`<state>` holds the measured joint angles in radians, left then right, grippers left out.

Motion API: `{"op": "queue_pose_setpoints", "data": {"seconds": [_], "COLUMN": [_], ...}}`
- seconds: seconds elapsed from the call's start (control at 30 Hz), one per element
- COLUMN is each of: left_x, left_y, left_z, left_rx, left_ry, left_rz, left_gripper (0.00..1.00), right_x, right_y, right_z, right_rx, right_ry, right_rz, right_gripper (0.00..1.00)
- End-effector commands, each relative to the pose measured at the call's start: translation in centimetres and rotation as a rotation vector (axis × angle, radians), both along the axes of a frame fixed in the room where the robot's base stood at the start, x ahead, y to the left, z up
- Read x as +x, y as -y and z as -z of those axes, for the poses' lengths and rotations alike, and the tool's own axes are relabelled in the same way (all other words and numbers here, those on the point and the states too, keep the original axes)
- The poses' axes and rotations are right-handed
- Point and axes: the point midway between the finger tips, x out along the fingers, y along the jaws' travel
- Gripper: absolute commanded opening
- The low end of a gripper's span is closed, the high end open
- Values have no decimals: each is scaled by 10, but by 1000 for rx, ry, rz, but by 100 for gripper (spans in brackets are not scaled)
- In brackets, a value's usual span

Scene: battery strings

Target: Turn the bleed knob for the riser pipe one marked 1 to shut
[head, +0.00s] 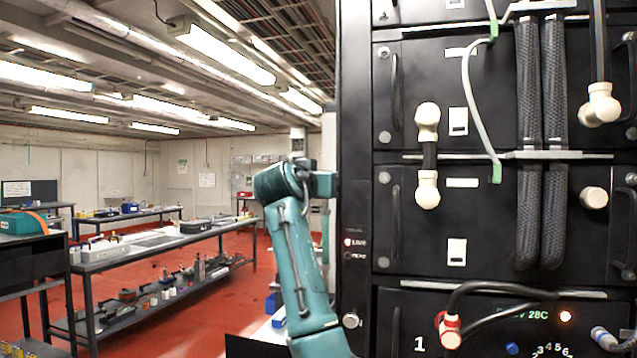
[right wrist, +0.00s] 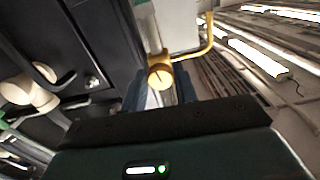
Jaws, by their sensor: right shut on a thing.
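A brass-coloured round knob (right wrist: 160,76) with a dark slot line across its face shows in the right wrist view, with a yellow pipe (right wrist: 198,50) bending off to its right. My right gripper (right wrist: 160,92) is at this knob, its bluish fingers on either side, shut on it. No number or shut mark can be read beside the knob. In the head view a teal arm of mine reaches up to the left edge of the black cabinet (head: 395,225); its fingers do not show. The knob and pipe do not show there. My left gripper is in neither view.
The cabinet front carries cream plugs (head: 427,117), black cables and a lower unit marked 1 (head: 420,343) with a red-collared plug (head: 450,330). Left of it lie open red floor (head: 190,310) and workbenches (head: 150,246) with loose items.

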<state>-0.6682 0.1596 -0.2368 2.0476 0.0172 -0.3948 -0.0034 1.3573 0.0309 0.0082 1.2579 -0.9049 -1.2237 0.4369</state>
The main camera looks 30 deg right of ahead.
Motion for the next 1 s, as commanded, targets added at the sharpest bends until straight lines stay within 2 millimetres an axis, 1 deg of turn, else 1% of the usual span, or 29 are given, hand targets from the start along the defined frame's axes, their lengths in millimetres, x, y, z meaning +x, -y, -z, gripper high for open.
{"op": "queue_pose_setpoints", "data": {"seconds": [0.03, 0.33, 0.9, 0.93, 1.0], "left_x": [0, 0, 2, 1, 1], "left_y": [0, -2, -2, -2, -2], "left_z": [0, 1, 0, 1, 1], "left_rx": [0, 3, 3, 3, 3], "left_ry": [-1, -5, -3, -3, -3], "left_rz": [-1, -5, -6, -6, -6], "left_gripper": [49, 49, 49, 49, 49], "right_x": [1, 1, 1, 1, 1], "right_y": [-1, -1, -1, -1, -1], "right_z": [4, 4, 5, 5, 4], "right_rx": [25, 105, 124, 124, 123], "right_ry": [14, 106, 128, 128, 129], "right_rz": [0, 1, 2, 2, 1], "right_gripper": [6, 6, 6, 31, 36]}}
